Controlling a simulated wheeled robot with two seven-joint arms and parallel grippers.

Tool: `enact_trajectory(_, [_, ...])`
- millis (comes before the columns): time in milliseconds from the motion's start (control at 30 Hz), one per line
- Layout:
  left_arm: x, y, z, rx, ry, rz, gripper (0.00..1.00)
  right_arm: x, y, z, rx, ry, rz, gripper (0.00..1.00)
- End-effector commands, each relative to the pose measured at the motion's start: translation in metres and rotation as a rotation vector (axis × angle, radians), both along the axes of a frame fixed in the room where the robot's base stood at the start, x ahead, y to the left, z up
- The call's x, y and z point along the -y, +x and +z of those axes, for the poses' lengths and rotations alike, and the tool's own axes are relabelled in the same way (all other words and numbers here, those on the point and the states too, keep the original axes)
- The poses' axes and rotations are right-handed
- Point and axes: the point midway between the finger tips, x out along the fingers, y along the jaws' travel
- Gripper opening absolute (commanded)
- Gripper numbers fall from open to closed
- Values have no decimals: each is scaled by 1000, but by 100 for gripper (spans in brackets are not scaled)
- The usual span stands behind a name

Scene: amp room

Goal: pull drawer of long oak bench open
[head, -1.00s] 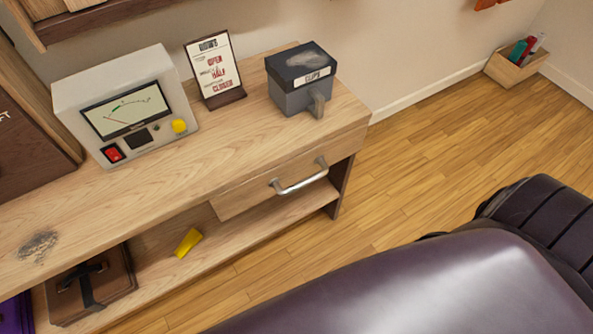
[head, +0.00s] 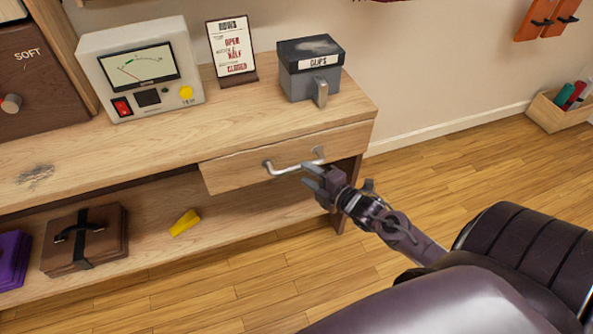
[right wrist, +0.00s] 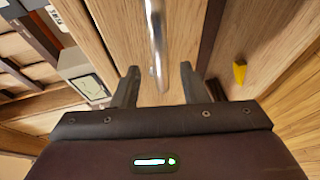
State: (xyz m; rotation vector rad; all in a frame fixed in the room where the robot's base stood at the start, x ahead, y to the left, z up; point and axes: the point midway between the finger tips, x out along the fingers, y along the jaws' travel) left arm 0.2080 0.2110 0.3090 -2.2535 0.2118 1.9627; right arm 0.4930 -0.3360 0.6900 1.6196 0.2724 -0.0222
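The long oak bench (head: 120,145) runs along the wall. Its drawer (head: 235,174) sits under the right end of the top and looks closed. A silver bar handle (head: 280,171) is on the drawer front. My right gripper (head: 312,176) is at the right end of this handle, its fingers partly overlapping it in the head view. In the right wrist view the gripper (right wrist: 158,84) is open, with the handle (right wrist: 157,45) lined up in the gap between the fingers; contact cannot be told. My left gripper is out of view.
On the bench top stand a meter box (head: 140,70), a sign (head: 232,52) and a grey clips box (head: 310,72). The lower shelf holds a brown case (head: 85,240) and a yellow block (head: 184,223).

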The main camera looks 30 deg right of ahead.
Motion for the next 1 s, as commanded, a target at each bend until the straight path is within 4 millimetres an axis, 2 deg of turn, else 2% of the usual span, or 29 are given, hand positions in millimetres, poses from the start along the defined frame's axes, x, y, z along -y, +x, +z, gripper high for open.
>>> enact_trajectory(100, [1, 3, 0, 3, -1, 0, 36, -3, 20, -4, 3, 2, -2, 40])
enact_trajectory(300, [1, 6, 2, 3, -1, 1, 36, -7, 42, -9, -1, 3, -2, 40])
enact_trajectory(667, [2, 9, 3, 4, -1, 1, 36, -8, 48, -10, -2, 2, -1, 40])
enact_trajectory(767, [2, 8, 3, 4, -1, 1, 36, -8, 48, -10, -2, 2, -1, 30])
enact_trajectory(1000, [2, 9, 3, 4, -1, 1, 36, -8, 48, -10, -2, 2, -1, 0])
